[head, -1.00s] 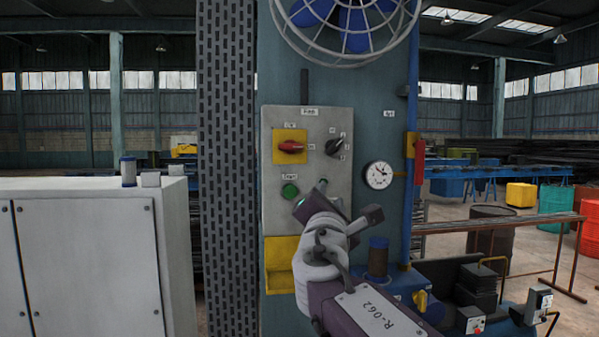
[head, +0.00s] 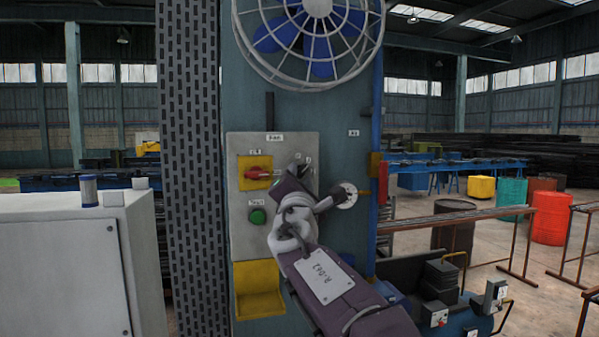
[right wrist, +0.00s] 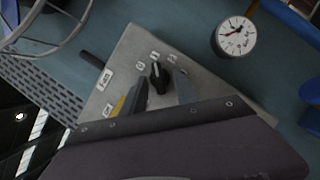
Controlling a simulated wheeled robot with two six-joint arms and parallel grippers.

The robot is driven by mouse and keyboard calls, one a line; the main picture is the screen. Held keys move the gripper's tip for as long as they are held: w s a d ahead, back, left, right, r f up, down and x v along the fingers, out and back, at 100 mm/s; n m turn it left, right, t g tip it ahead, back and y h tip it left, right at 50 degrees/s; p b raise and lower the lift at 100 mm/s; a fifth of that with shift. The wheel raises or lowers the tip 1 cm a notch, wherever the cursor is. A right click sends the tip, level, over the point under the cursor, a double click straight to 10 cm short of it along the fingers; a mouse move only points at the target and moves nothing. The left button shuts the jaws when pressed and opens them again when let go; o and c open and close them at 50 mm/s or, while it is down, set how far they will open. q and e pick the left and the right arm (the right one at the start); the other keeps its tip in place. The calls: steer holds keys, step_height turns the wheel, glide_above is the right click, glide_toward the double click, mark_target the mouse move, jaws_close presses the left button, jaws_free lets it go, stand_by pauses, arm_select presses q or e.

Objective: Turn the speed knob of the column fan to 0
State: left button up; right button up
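The column fan (head: 318,40) has a blue rotor behind a pale wire cage, high on the blue column. Its speed knob (right wrist: 157,77) is black and sits on the grey control panel (head: 240,140), with small white labels around its upper side. My right gripper (right wrist: 158,92) has its two fingers on either side of the knob, with some gap visible between fingers and knob. The knob's exact setting is hard to read. My left gripper is not in view.
A red switch on a yellow plate (head: 257,172) and a green button (head: 257,216) sit left of the knob. A round gauge (right wrist: 236,37) is to the right. A yellow bin (head: 257,285) hangs below. A grey cabinet (head: 60,260) stands left.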

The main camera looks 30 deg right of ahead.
steer(key=shift+s+d, duration=0.1)
steer(key=shift+c, duration=0.2)
steer(key=shift+a, duration=0.2)
jaws_close()
steer(key=shift+f+n+b, duration=0.2)
steer(key=shift+n+b, duration=0.1)
steer(key=shift+b, duration=0.2)
steer(key=n+t+y+b, duration=0.1)
steer(key=n+b, duration=0.2)
steer(key=n, duration=0.1)
steer(key=n+t+y+b, duration=0.1)
steer(key=n+y+b, duration=0.1)
steer(key=n+b, duration=0.1)
steer(key=n+t+y+b, duration=0.1)
steer(key=n+y+b, duration=0.1)
steer(key=n+b, duration=0.1)
steer(key=shift+d+f+n, duration=0.1)
steer(key=shift+d+n, duration=0.3)
steer(key=shift+n, duration=0.4)
steer(key=shift+n+y, duration=0.3)
steer(key=shift+n, duration=0.1)
steer(key=shift+o, duration=0.2)
jaws_free()
